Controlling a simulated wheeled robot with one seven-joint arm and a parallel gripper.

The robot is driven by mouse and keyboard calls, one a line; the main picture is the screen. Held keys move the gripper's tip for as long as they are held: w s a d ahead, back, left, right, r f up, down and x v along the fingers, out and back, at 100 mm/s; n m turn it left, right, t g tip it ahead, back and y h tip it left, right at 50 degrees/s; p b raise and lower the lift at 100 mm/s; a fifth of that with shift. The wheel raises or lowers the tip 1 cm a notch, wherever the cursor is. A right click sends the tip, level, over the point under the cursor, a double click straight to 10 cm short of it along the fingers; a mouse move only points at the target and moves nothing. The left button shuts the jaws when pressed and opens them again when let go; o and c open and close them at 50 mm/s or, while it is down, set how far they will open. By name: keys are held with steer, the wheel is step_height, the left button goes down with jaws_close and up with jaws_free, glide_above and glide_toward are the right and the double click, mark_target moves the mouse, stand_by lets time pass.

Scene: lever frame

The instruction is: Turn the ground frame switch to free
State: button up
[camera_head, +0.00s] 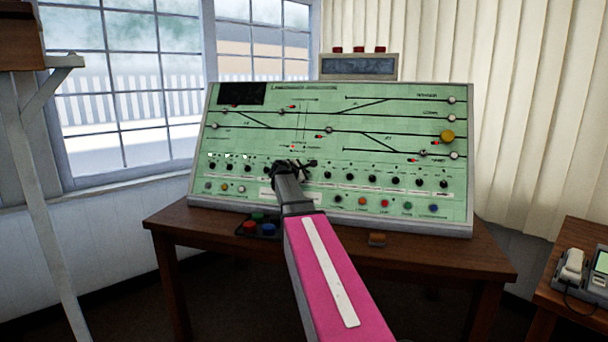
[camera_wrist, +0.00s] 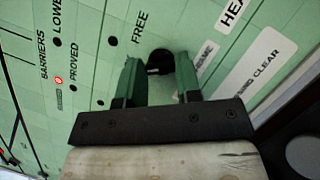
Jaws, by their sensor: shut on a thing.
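The green control panel (camera_head: 330,110) stands tilted on a brown desk. A row of small black rotary knobs runs across its lower part. My gripper (camera_head: 292,168) reaches the panel at this row, left of its middle, and hides the knob there. In the wrist view my gripper (camera_wrist: 158,68) has its two green fingers on either side of a black knob (camera_wrist: 158,58) and is shut on it. The word FREE is printed close beside this knob. The knob's pointer direction is hard to make out, and its own title is not readable.
Labels BARRIERS, LOWER and PROVED lie left in the wrist view. More knobs (camera_head: 380,179) sit close on the right. A telephone (camera_head: 572,264) is on a side table at far right.

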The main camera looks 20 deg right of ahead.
steer(key=m+g, duration=0.1)
steer(key=m, duration=0.2)
steer(key=shift+w+r+m, duration=0.1)
steer(key=shift+m, duration=0.3)
steer(key=m+g+y, duration=0.1)
steer(key=m, duration=0.2)
steer(key=shift+m, duration=0.4)
steer(key=m+y, duration=0.1)
steer(key=m, duration=0.1)
steer(key=m+g+y, duration=0.1)
steer(key=m, duration=0.2)
steer(key=shift+r+m, duration=0.1)
steer(key=shift+m, duration=0.2)
steer(key=o, duration=0.9)
steer(key=v, duration=1)
steer(key=shift+a+r, duration=0.2)
steer(key=shift+r, duration=0.15)
